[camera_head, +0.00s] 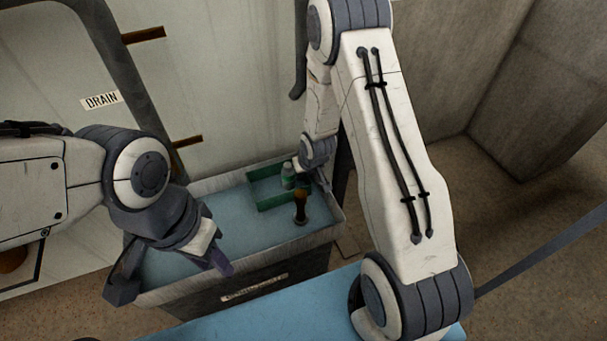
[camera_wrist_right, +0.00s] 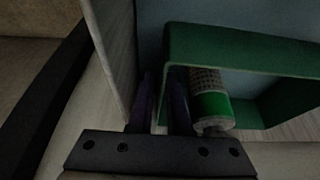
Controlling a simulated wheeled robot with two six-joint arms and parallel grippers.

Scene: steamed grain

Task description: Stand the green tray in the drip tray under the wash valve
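The green tray (camera_head: 262,180) lies low in the back right part of a grey tub (camera_head: 320,232) with a blue floor. A bottle with a green label (camera_head: 288,176) stands in it; the right wrist view shows that bottle (camera_wrist_right: 209,104) inside the tray (camera_wrist_right: 240,45). A brown bottle (camera_head: 301,203) stands at the tray's front right. My right gripper (camera_wrist_right: 163,105) has its fingers close together on either side of the tray's end wall, beside the tub's wall. My left gripper (camera_head: 222,264) hangs over the tub's front edge, apart from the tray; its finger gap is hidden. No wash valve is recognisable.
A wall with a DRAIN label (camera_head: 102,100) and dark pipes stands behind the tub. A blue surface (camera_head: 250,318) lies in front of it. The left part of the tub's floor is bare. My right arm covers much of the right side.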

